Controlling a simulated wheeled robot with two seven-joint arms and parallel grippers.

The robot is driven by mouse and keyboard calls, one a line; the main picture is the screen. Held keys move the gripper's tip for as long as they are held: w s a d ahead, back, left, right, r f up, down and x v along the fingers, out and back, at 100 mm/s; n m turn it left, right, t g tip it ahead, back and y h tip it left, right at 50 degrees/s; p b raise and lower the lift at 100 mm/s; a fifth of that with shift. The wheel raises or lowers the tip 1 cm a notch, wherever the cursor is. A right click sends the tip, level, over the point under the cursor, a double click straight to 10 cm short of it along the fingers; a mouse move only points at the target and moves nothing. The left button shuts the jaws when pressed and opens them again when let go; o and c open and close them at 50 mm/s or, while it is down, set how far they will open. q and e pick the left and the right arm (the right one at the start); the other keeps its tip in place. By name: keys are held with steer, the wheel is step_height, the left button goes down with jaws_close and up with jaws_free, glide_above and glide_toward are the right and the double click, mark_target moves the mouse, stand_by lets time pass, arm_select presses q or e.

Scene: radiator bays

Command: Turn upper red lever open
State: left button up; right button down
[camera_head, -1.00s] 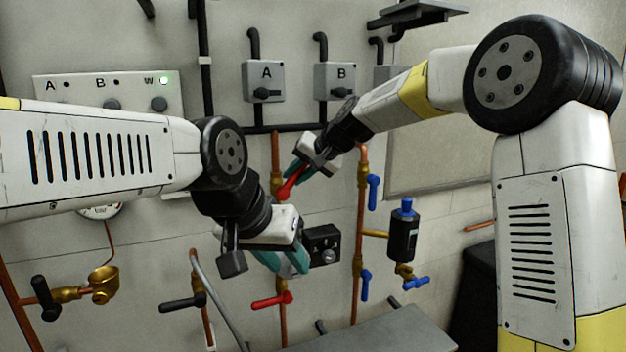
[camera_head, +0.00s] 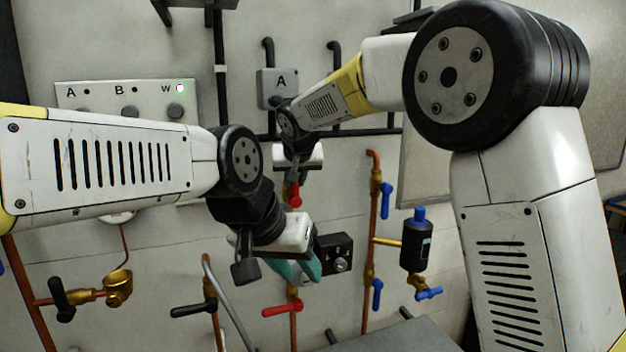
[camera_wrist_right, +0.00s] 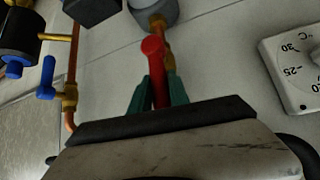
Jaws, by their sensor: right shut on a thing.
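The upper red lever (camera_head: 294,194) is on the copper pipe on the wall and hangs downward in the head view. My right gripper (camera_head: 295,175) is at it; the arm hides part of the joint. In the right wrist view the red lever (camera_wrist_right: 154,62) stands between the two teal fingers of my right gripper (camera_wrist_right: 158,92), which is shut on it. My left gripper (camera_head: 303,268) hangs in front of the wall, lower down, above the lower red lever (camera_head: 283,309) and apart from it. Its teal fingers overlap in view, so their gap is unclear.
A black box with a knob (camera_head: 339,257) is just behind and right of my left gripper. Blue levers (camera_head: 386,200) and a black cylinder (camera_head: 417,243) are to the right. A black lever (camera_head: 193,309) is at lower left. A grey surface (camera_head: 400,335) lies below.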

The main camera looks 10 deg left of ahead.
steer(key=shift+f, duration=0.2)
steer(key=c, duration=1.3)
jaws_free()
steer(key=shift+a, duration=0.1)
steer(key=shift+o, duration=0.2)
steer(key=shift+r, duration=0.1)
steer(key=v, duration=0.7)
steer(key=shift+s+r, duration=0.2)
steer(key=shift+s, duration=0.15)
